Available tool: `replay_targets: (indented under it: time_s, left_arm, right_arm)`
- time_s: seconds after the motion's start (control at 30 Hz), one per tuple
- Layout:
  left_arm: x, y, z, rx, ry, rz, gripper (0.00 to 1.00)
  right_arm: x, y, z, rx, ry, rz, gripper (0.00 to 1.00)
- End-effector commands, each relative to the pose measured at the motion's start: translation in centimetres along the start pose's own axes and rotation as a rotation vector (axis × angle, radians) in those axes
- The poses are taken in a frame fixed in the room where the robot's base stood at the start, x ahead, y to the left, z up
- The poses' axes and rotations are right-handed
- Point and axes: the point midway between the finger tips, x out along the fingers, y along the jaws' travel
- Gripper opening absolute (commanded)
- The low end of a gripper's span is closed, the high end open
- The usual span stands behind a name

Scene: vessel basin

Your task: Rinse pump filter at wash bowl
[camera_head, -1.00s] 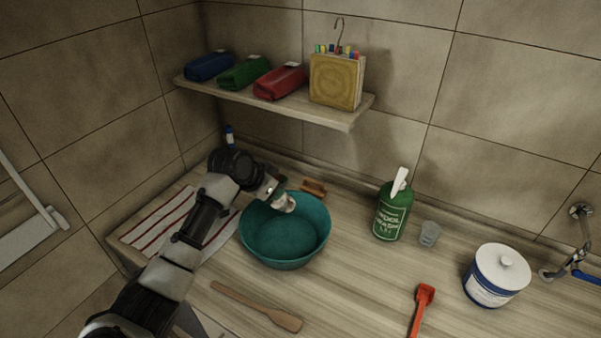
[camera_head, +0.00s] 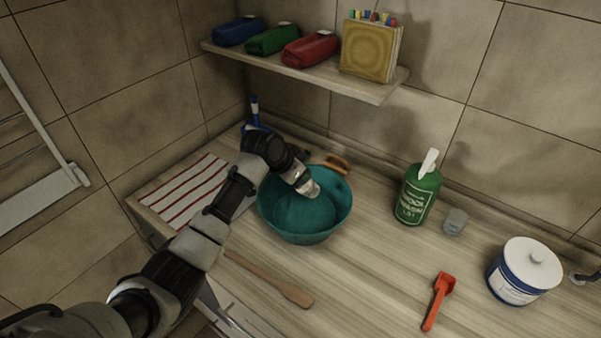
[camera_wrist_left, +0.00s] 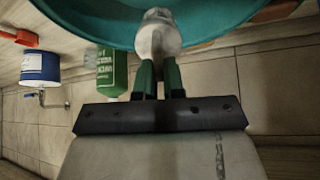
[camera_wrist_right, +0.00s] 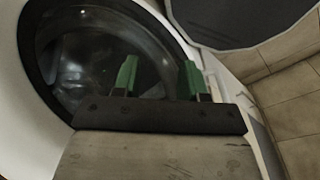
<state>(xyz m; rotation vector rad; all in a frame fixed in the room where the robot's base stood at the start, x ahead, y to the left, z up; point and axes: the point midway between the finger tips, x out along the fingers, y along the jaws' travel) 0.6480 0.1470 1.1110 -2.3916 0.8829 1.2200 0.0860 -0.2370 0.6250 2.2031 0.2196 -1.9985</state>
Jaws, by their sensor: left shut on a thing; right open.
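The teal wash bowl (camera_head: 305,222) stands on the wooden counter, and its rim and wall also show in the left wrist view (camera_wrist_left: 215,22). My left gripper (camera_head: 300,184) is over the bowl's far side. It is shut on the whitish pump filter (camera_head: 308,189), which is held at the bowl's opening. In the left wrist view the pale filter (camera_wrist_left: 158,38) sits between the green fingertips. My right gripper (camera_wrist_right: 160,78) is open and empty, in front of a round dark glass door; it does not show in the head view. Whether the bowl holds water is hard to tell.
A green wool wash bottle (camera_head: 418,195), a clear cup (camera_head: 455,221), a red scoop (camera_head: 438,300) and a white-blue tub (camera_head: 522,272) stand to the right. A wooden spatula (camera_head: 270,280) lies in front, a striped towel (camera_head: 185,190) left. A shelf (camera_head: 310,78) hangs above.

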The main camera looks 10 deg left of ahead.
Motion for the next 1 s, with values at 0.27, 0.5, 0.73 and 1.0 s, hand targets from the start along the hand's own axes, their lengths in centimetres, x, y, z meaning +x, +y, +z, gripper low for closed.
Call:
replay_targets:
  time_s: [0.27, 0.5, 0.73, 1.0]
  left_arm:
    - [2.7, 0.0, 2.0, 0.000, 0.000, 0.001, 0.00]
    - [4.7, 0.0, 3.4, 0.001, 0.000, 0.000, 0.00]
    - [6.0, 0.0, 4.4, 0.001, 0.000, 0.000, 0.00]
    - [6.2, 0.0, 4.5, 0.001, 0.000, 0.000, 0.00]
  right_arm:
    - [3.2, 0.0, 0.5, 0.000, -0.003, 0.000, 0.43]
    - [5.6, -0.1, 0.9, 0.001, -0.005, 0.000, 0.43]
    - [7.3, -0.3, 1.1, 0.002, -0.006, -0.002, 0.43]
    - [7.4, -0.6, 1.1, 0.003, -0.005, -0.005, 0.43]
